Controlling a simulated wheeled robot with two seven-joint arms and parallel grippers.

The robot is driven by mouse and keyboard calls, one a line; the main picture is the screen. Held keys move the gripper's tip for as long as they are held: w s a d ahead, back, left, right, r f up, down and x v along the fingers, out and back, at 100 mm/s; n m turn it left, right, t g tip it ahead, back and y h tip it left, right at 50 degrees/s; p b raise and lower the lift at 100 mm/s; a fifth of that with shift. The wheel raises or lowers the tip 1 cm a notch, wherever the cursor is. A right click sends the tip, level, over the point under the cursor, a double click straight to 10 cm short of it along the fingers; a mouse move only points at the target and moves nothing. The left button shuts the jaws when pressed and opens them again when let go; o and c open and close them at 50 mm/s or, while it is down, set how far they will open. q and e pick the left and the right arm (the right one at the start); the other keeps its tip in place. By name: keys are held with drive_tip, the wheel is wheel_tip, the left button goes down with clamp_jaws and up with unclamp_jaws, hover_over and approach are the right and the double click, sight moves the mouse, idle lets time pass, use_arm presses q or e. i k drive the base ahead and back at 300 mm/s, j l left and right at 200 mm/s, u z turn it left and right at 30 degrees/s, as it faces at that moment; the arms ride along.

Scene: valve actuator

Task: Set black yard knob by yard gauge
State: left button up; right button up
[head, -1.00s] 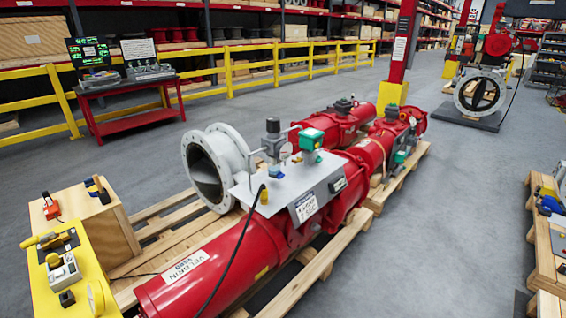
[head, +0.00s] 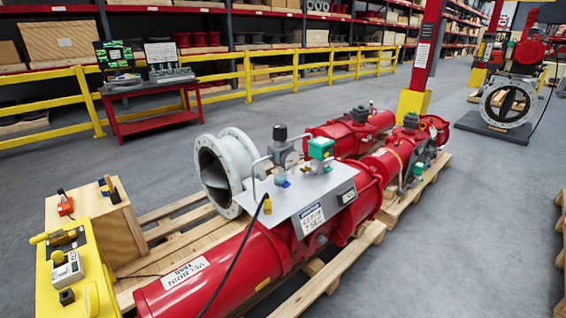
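A yellow-topped stand (head: 84,239) is at the lower left. A small black block-like part (head: 67,297) on its top could be the black yard knob, but it is too small to be sure. A grey box with a dark top (head: 66,271) and a yellow-handled part (head: 58,236) sit behind it. A yellow round part (head: 92,298) stands at the right edge of the top. A round gauge-like part (head: 291,160) is on the grey panel of the red actuator. I cannot tell which part is the yard gauge. Neither of my grippers is in view.
The red actuator (head: 212,270) lies on wooden pallets (head: 345,255) in the middle. A wooden box (head: 119,228) stands behind the yellow stand. A yellow railing (head: 245,80) and a red table (head: 155,120) are behind.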

sight(279, 132)
drive_tip(key=i+l+u, duration=0.25)
drive_tip(key=i+l, duration=1.2)
drive_tip(key=i, duration=0.1)
